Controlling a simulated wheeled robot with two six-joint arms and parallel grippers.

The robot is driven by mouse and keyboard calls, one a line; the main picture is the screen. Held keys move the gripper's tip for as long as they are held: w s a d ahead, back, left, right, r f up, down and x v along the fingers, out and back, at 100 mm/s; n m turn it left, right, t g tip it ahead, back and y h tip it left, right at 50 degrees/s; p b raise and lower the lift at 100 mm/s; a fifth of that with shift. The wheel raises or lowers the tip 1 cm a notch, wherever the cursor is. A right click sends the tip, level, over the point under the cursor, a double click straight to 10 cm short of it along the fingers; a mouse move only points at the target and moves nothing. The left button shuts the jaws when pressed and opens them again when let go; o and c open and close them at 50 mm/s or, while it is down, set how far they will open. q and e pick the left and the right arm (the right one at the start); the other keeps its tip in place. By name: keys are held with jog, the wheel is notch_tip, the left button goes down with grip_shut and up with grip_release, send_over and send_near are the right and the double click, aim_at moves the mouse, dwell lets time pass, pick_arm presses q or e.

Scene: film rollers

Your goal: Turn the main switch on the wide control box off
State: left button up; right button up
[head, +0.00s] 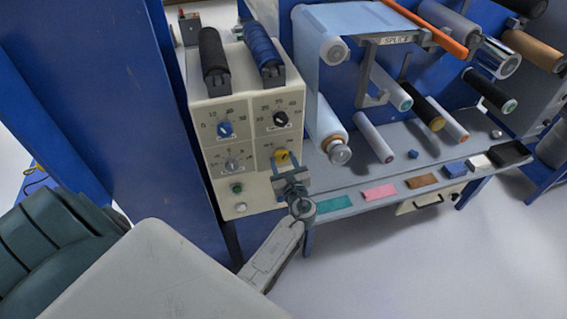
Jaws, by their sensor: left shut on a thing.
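The cream control box (205,150) stands left of centre, its front panel facing me. It carries a yellow switch (281,156) at the lower right, a blue knob (225,129) and a black knob (280,118) above, and a small grey knob (233,166) at the lower left. A green button (237,188) sits below. My left gripper (285,164) reaches up from below and is shut on the yellow switch, with its fingers hiding part of it. The switch's exact angle is hard to read. My right gripper is not in view.
A black roll (213,60) and a blue roll (262,48) lie on the box top. A blue post (160,130) stands close on the left. To the right is a film-roller rack above a grey shelf (345,200) with coloured blocks. The floor at lower right is clear.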

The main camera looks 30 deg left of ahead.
pick_arm(q)
jog(key=shift+f+n+b, duration=0.25)
jog(key=shift+n+b, duration=0.45)
jog(key=n+b, duration=0.6)
jog(key=shift+a+b, duration=0.1)
jog(key=shift+b, duration=0.2)
jog(key=n+b, duration=0.2)
jog(key=shift+n+b, duration=0.3)
jog(key=shift+n, duration=0.1)
jog(key=shift+r+n+b, duration=0.1)
jog(key=shift+n+b, duration=0.95)
jog(key=shift+n, duration=0.15)
jog(key=shift+r+n+b, duration=0.15)
jog(key=shift+n+b, duration=0.15)
jog(key=shift+n, duration=0.1)
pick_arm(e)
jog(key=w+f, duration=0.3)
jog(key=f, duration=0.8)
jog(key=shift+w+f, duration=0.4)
